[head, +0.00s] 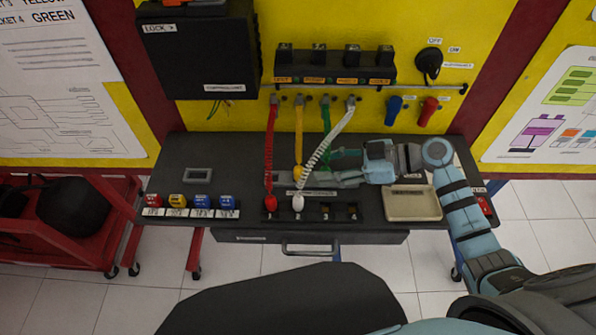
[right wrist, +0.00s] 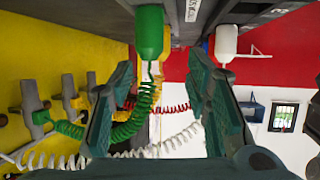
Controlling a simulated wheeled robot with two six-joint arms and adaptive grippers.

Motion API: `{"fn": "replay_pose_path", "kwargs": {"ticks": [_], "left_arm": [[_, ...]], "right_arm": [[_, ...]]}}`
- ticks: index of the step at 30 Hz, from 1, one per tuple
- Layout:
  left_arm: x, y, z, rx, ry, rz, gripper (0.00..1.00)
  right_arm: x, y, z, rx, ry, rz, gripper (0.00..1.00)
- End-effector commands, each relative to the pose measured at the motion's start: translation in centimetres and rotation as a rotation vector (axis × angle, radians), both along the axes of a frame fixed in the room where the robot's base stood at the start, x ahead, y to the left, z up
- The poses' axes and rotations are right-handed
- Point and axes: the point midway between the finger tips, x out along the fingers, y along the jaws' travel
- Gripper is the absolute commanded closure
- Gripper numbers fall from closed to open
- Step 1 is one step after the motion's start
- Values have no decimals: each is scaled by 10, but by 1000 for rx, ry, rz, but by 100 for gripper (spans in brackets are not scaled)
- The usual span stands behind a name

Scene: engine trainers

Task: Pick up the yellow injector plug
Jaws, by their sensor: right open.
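The yellow injector plug (head: 298,172) stands on the dark bench at the lower end of its yellow coiled cable, behind the white cable. My right gripper (head: 325,166) reaches in from the right with its fingers pointing left, just right of the yellow plug. In the right wrist view this gripper (right wrist: 160,72) is open with nothing clamped. A green plug (right wrist: 148,32) shows near its left finger, with its green coil between the fingers. A white plug (right wrist: 226,40) is beyond the right finger. My left gripper is not in view.
The red plug (head: 270,203) and white plug sit in the front socket row; two sockets (head: 338,211) right of them look empty. Coloured blocks (head: 190,204) stand at left. Coiled cables hang around the gripper.

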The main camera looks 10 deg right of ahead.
Motion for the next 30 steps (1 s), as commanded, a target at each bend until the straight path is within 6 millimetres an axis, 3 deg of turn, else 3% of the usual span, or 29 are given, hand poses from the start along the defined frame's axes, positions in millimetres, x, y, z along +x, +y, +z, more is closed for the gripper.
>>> {"fn": "replay_pose_path", "kwargs": {"ticks": [10, 17, 20, 26, 30], "left_arm": [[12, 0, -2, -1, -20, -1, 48], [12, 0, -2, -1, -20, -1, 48], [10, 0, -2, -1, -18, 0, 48], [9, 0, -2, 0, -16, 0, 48], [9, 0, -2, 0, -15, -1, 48]], "right_arm": [[16, 50, -20, 4, -1, 3, 56], [18, 56, -23, 0, 0, 4, 56], [18, 56, -23, 0, -1, 4, 67], [18, 56, -23, 0, -1, 4, 99], [18, 56, -23, 0, -1, 4, 100]]}}
